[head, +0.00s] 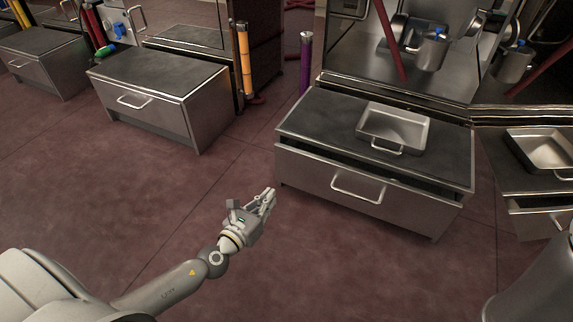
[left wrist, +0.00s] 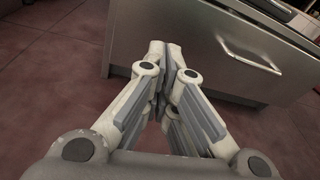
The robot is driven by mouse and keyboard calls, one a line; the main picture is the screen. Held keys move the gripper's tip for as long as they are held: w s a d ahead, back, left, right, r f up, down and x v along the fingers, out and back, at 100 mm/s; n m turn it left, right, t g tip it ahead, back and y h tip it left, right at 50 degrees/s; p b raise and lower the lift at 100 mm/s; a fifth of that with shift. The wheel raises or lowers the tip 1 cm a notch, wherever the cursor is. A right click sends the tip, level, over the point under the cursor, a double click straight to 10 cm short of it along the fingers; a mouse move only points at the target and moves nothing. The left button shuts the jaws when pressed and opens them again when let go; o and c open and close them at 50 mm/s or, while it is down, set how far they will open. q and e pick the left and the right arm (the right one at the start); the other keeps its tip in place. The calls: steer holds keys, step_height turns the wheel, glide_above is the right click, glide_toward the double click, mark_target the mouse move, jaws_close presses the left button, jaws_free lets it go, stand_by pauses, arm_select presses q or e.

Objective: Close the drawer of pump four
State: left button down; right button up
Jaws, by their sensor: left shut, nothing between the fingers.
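A grey metal drawer (head: 372,190) with a bar handle (head: 357,189) stands slightly out of its cabinet at centre right in the head view; a dark gap shows along its top edge. I cannot read a number on it. A drawer front with its handle also fills the top right of the left wrist view (left wrist: 215,60). My left gripper (head: 269,196) is shut and empty, just left of the drawer's front left corner, and it also shows in the left wrist view (left wrist: 164,62). I cannot tell whether it touches the drawer. My right gripper is not in view.
A metal tray (head: 394,127) sits on the cabinet top (head: 325,113). Other drawer cabinets stand to the left (head: 160,93) and far left (head: 42,63). Another tray (head: 544,150) is at the right edge. The red floor (head: 120,190) in front is clear.

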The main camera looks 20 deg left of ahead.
arm_select(q)
step_height(320, 180, up, 2)
steer(key=r+t+y, duration=0.1)
steer(key=b, duration=0.3)
glide_toward(291, 154)
steer(key=shift+m+t, duration=0.3)
steer(key=w, duration=0.7)
steer(key=shift+w+d+f, duration=0.15)
steer(key=shift+d+f, duration=0.05)
steer(key=shift+f, duration=0.1)
